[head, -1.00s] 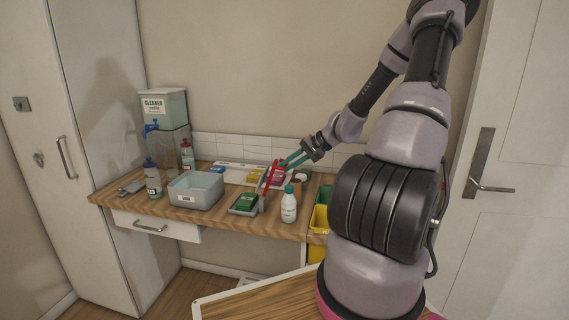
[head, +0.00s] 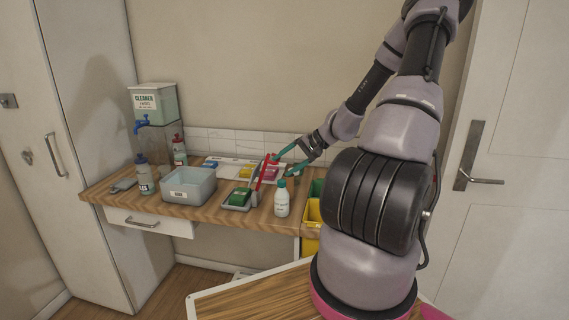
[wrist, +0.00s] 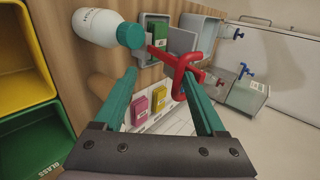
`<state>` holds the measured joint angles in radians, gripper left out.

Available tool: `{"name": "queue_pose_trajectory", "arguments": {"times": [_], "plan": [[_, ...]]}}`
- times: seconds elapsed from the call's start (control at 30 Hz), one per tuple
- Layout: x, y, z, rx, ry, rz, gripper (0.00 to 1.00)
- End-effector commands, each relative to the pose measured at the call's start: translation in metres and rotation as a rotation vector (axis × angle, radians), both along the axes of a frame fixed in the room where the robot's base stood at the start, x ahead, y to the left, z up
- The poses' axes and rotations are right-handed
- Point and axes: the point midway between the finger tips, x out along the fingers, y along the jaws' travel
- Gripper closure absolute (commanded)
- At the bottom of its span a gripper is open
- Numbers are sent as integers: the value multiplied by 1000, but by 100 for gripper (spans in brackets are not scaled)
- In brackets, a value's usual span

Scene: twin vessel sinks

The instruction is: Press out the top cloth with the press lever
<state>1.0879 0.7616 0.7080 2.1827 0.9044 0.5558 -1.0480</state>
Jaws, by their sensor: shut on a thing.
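The press is a small grey tray (head: 226,207) with a hinged grey plate (wrist: 182,40) and a red press lever (head: 262,172). Green cloth (head: 239,196) lies in the tray and also shows in the wrist view (wrist: 153,30). The lever stands up, leaning a little to the right in the head view. My gripper (head: 274,160) is at the lever's top end. In the wrist view the red handle (wrist: 186,62) lies at the teal fingertips, and the jaws are shut on it. The plate stands raised from the cloth.
A white bottle (head: 281,199) stands close right of the press. A grey bin (head: 188,186) is to its left. Yellow and pink packs (wrist: 149,105) lie behind on a white sheet. Yellow and green bins (head: 312,210) stand off the counter's right end.

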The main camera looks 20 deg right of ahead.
Motion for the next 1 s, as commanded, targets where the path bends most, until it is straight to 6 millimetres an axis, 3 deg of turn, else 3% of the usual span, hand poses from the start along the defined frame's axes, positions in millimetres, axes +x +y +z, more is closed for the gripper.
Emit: {"name": "queue_pose_trajectory", "arguments": {"times": [0.43, 0.8, 1.0], "plan": [[-3, -11, 4, -8, 0, -12, 55], [-35, -52, 50, -7, -2, -7, 55], [-47, -65, 66, -3, -1, -3, 55]]}}
